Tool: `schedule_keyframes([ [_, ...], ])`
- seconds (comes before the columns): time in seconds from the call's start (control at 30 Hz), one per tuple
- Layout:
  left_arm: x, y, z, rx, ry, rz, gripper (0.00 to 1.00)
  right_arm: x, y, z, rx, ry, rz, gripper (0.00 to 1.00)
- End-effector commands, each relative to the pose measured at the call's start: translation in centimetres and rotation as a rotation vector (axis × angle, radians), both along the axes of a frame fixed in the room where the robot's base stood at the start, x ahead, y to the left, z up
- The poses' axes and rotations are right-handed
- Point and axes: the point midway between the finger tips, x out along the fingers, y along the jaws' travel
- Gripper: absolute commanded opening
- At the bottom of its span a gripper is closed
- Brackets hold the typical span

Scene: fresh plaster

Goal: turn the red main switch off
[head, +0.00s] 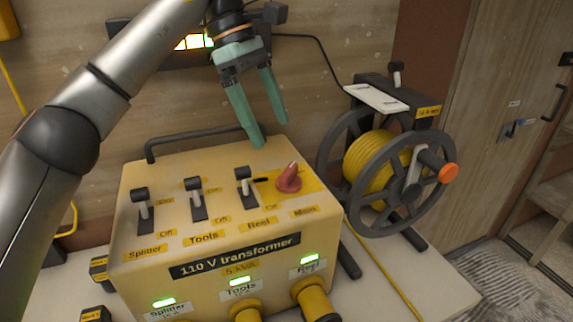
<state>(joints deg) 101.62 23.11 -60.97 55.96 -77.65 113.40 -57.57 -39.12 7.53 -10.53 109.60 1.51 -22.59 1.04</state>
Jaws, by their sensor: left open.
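The red main switch (289,178) is a rotary knob on the sloping top of the yellow 110 V transformer (135,255), at the right end of the row, above the label Main. Its pointer leans up toward the top of the picture. My left gripper (271,134) is open and empty, with green fingers pointing down. Its fingertips show above and slightly left of the knob, apart from it. My right gripper is not in view.
A yellow cable reel (370,160) stands close on the right. Green lamps (309,259) are lit on the front.

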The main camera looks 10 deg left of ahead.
Motion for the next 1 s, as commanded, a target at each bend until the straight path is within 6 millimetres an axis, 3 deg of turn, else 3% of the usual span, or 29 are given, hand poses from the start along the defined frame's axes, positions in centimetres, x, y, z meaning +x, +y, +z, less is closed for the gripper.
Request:
schedule_keyframes([
  [0.03, -0.1, -0.4, -1.4, 0.002, 0.003, -0.001, 0.97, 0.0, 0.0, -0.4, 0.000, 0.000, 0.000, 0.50],
  [0.2, -0.4, -1.7, -4.4, 0.000, 0.002, -0.002, 0.97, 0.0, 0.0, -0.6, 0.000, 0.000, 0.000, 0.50],
  [0.4, -0.5, -2.7, -6.8, 0.000, 0.000, 0.001, 0.97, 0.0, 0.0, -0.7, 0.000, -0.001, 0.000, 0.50],
  [0.83, -0.6, -3.1, -7.7, -0.001, 0.000, 0.002, 0.97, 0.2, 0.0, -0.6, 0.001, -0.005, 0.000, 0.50],
  [1.0, -0.6, -3.1, -7.6, -0.001, 0.001, 0.001, 0.78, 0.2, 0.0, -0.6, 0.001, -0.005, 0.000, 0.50],
])
